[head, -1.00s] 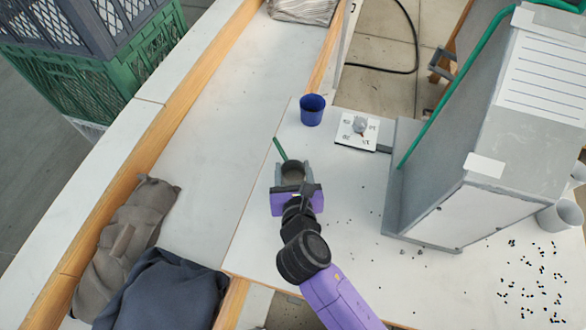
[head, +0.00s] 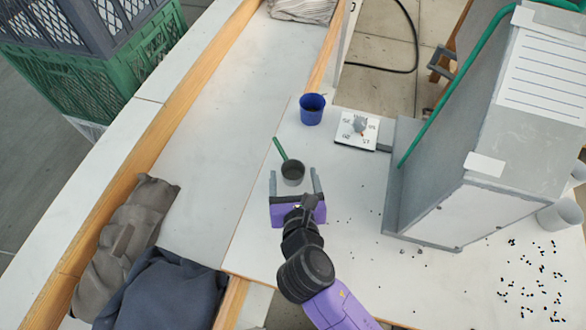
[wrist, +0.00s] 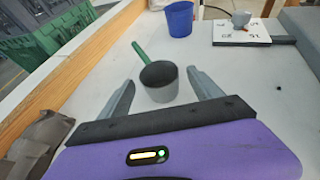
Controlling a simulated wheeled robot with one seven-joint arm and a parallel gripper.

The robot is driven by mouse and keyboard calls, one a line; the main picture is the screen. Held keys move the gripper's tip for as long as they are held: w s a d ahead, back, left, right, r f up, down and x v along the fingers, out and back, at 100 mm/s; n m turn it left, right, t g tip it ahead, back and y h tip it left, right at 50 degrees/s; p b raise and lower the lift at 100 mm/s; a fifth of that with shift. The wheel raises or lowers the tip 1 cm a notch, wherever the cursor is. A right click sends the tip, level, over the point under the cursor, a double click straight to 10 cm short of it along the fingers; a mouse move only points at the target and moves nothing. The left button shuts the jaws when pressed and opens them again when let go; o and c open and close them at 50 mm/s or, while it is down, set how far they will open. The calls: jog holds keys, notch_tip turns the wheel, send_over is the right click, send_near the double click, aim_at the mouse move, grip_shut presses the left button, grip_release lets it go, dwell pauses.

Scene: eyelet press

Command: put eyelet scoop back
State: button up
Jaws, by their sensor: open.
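The eyelet scoop (head: 292,173) is a small grey cup with a green handle. It stands upright on the white table, its handle pointing away and to the left. It also shows in the wrist view (wrist: 159,83). My gripper (head: 295,180) is open, with its grey fingers apart on either side of the near part of the scoop. In the wrist view, gaps show between the cup and both fingers (wrist: 160,88), so nothing is held. The inside of the cup looks dark, and I cannot tell what is in it.
A blue cup (head: 312,109) stands beyond the scoop, with a dial plate (head: 357,130) to its right. The large grey press (head: 470,150) fills the right side. Small eyelets lie scattered at the lower right. Cloth bundles (head: 125,235) lie at the left.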

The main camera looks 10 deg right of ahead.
jog(key=v, duration=0.8)
jog(key=shift+s+r, duration=0.15)
jog(key=shift+s, duration=0.15)
jog(key=shift+a+r+m, duration=0.15)
jog(key=shift+a+m, duration=0.1)
jog(key=shift+m, duration=0.35)
jog(key=s+a+r+m+y, duration=0.3)
jog(key=s+m+y, duration=0.25)
jog(key=m, duration=0.75)
jog(key=s+d+r+m+h, duration=0.2)
jog(key=s+d+m, duration=0.6)
jog(key=d+m, duration=0.2)
jog(key=s+d+r+m+t+h, duration=0.1)
jog(key=s+d+r+m+h, duration=0.1)
jog(key=s+d+m, duration=0.7)
jog(key=d+m+h, duration=0.1)
jog(key=m, duration=0.1)
jog(key=shift+s+m, duration=0.35)
jog(key=shift+m, duration=0.05)
